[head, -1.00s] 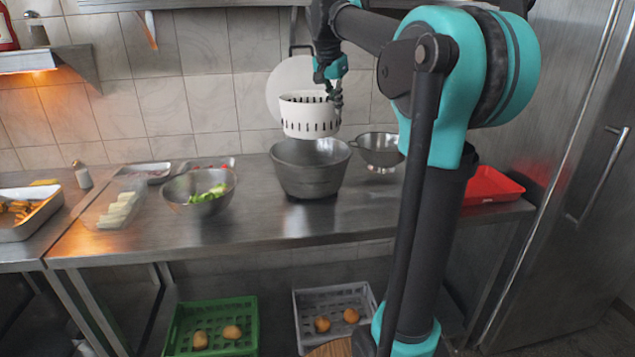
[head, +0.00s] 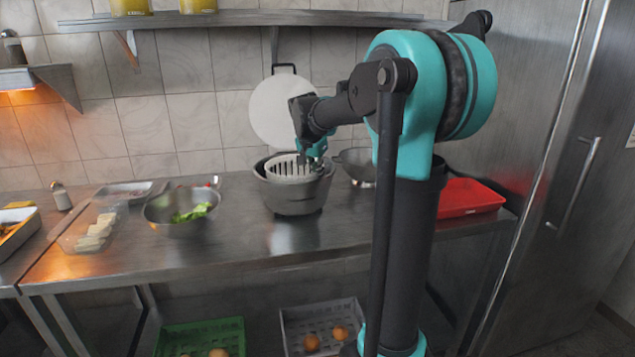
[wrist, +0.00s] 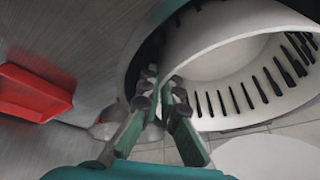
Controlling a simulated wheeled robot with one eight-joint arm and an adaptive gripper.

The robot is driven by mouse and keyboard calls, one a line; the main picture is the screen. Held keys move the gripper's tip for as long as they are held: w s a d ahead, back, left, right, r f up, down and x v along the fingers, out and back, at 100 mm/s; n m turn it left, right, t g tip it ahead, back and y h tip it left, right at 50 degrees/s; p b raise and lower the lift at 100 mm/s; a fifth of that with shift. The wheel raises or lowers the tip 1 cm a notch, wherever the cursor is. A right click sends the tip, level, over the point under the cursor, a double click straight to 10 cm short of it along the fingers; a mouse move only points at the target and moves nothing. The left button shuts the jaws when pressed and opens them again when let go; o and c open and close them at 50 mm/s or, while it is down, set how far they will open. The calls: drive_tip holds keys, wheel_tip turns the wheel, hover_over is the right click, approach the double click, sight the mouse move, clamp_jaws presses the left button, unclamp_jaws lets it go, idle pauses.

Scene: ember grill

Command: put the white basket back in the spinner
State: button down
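The white slotted basket (head: 290,168) is inside the grey spinner bowl (head: 296,200) on the steel counter, its rim showing near the bowl's rim. My gripper (head: 312,160) is at the basket's right side in the head view. In the wrist view, my gripper (wrist: 163,92) has its fingers close together, straddling the wall of the basket (wrist: 235,85), one inside and one in the dark gap beside the bowl rim (wrist: 128,65). It looks shut on the basket wall. The bottom of the basket is hidden in the head view, so I cannot tell whether it is fully seated.
A metal colander (head: 356,165) stands just right of the bowl, with a red tray (head: 470,197) farther right. A steel bowl of greens (head: 180,208) is to the left. The counter in front is clear.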

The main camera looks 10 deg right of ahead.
wheel_tip(320, 180, down, 2)
drive_tip(key=shift+f, duration=0.2)
drive_tip(key=c, duration=2.2)
unclamp_jaws()
drive_tip(key=o, duration=0.5)
drive_tip(key=shift+f, duration=0.15)
drive_tip(key=v, duration=1.7)
drive_tip(key=shift+s+d, duration=0.1)
drive_tip(key=shift+s, duration=0.1)
